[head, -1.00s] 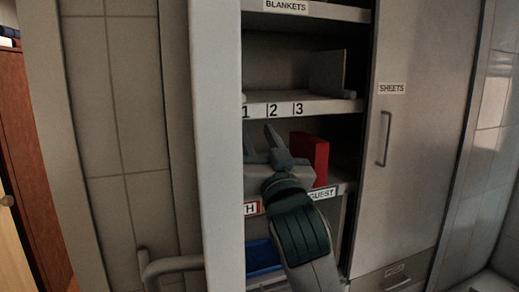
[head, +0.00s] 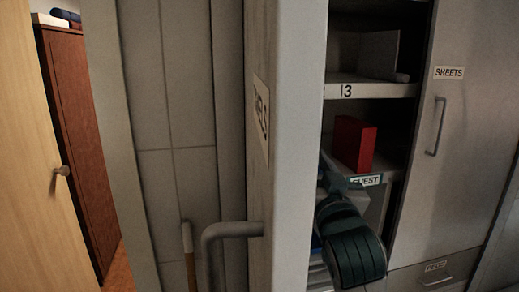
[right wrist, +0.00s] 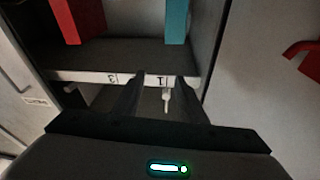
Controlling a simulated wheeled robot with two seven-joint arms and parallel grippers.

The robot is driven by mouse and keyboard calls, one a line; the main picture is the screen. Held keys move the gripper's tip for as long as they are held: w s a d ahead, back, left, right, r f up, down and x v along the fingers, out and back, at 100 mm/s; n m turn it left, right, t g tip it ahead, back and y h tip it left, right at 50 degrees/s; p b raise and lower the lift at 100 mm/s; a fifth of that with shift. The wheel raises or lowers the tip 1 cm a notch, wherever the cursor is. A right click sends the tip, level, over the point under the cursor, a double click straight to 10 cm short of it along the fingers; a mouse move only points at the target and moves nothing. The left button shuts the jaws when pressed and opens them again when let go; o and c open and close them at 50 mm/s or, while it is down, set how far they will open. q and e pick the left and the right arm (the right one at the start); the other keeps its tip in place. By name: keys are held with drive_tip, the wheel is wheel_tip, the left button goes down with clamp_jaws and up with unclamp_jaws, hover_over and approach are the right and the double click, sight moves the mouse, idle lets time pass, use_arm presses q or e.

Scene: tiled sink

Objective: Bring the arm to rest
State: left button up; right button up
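My right arm reaches up from the lower right in the head view. Its gripper (head: 335,178) is at the open shelves, left of and below a red box (head: 353,143), partly hidden by a pale upright panel (head: 297,140). In the right wrist view the two dark fingers of the right gripper (right wrist: 158,74) stand apart, pointing at a numbered shelf edge (right wrist: 88,79). I see nothing held between them. A red block (right wrist: 82,18) and a teal block (right wrist: 176,22) stand beyond on that shelf. My left gripper is not in view.
A grey bar handle (head: 230,232) sticks out left of the panel. A closed cabinet door marked SHEETS (head: 448,150) is on the right. A wooden door (head: 35,170) and a brown cabinet (head: 84,140) stand at the far left.

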drive_tip(key=s+d+f+g, duration=0.2)
drive_tip(key=s+f+g, duration=0.15)
drive_tip(key=f, duration=0.85)
drive_tip(key=s+d+f+n+g+h, duration=0.15)
drive_tip(key=s+f, duration=0.25)
drive_tip(key=f, duration=0.9)
drive_tip(key=s+d+f+m+g, duration=0.1)
drive_tip(key=s+d+f+g, duration=0.2)
drive_tip(key=f, duration=0.9)
drive_tip(key=s+d+f+n+g, duration=0.15)
drive_tip(key=s+f+g, duration=0.35)
drive_tip(key=s+f, duration=0.7)
drive_tip(key=s+d+f+n+g, duration=0.1)
drive_tip(key=s+d+f+g, duration=0.25)
drive_tip(key=s+f, duration=0.95)
drive_tip(key=s+a+f+g, duration=0.1)
drive_tip(key=s+f, duration=0.1)
drive_tip(key=f, duration=0.8)
drive_tip(key=s+a+f, duration=0.1)
drive_tip(key=s+f, duration=0.1)
drive_tip(key=f, duration=0.9)
drive_tip(key=s+d+f+g, duration=0.1)
drive_tip(key=s+d+f, duration=0.2)
drive_tip(key=s+f, duration=1.3)
wheel_tip(320, 180, down, 3)
drive_tip(key=shift+s+d+f, duration=0.15)
drive_tip(key=shift+s+f, duration=0.05)
drive_tip(key=shift+s, duration=0.2)
